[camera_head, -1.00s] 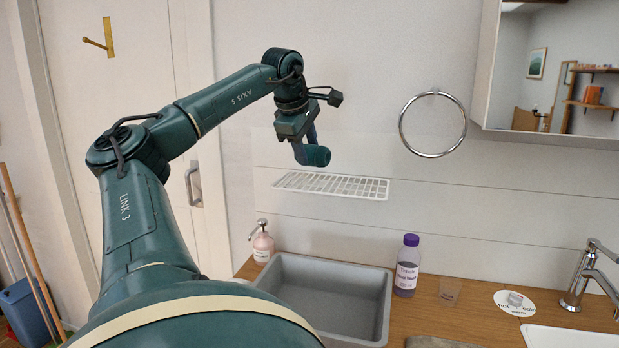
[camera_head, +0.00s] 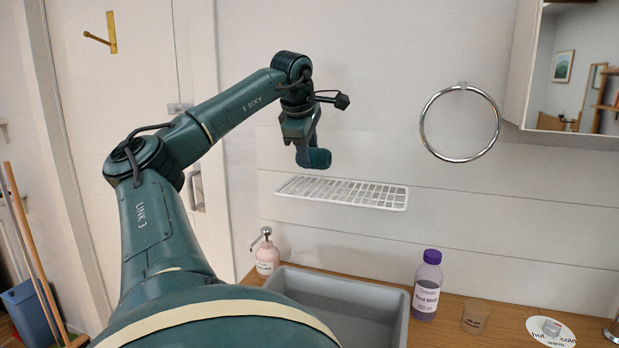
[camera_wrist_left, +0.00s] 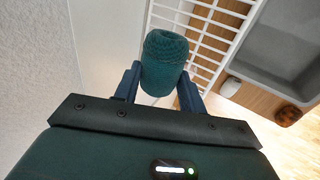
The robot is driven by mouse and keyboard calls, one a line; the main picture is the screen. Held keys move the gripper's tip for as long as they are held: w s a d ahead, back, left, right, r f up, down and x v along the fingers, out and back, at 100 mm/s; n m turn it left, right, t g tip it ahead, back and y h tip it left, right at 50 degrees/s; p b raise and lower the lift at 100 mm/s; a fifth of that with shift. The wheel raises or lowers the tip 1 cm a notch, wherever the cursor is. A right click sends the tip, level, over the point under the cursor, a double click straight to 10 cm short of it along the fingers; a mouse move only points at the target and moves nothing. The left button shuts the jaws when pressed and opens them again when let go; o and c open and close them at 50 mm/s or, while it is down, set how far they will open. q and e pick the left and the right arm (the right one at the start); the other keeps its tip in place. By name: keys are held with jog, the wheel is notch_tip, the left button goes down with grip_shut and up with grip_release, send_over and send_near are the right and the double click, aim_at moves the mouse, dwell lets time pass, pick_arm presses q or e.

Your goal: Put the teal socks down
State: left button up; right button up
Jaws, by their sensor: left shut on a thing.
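The teal socks (camera_head: 319,159) are a rolled bundle held in my left gripper (camera_head: 308,146), in the air above the left part of the white wire rack (camera_head: 392,205). In the left wrist view the socks (camera_wrist_left: 164,62) sit between the two dark blue fingers of my left gripper (camera_wrist_left: 161,88), which is shut on them. The rack (camera_wrist_left: 204,28) shows behind and below the socks there, with a gap between them in the head view. My right gripper is not in view.
A grey basin (camera_head: 398,310) sits on the wooden counter below the rack, with a pink pump bottle (camera_head: 266,256) to its left. A purple-capped bottle (camera_head: 427,287) and a small cup (camera_head: 475,316) stand to its right. A metal ring (camera_head: 424,126) hangs on the wall.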

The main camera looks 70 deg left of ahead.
pick_arm(q)
notch_tip(320, 180, down, 4)
jog(key=shift+r+b, duration=0.15)
jog(key=shift+b, duration=0.5)
jog(key=shift+f, duration=0.3)
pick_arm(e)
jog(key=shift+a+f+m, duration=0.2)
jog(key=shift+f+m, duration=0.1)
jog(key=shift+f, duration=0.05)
pick_arm(q)
jog(key=shift+f, duration=0.1)
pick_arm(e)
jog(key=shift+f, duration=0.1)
pick_arm(q)
jog(key=o, duration=0.7)
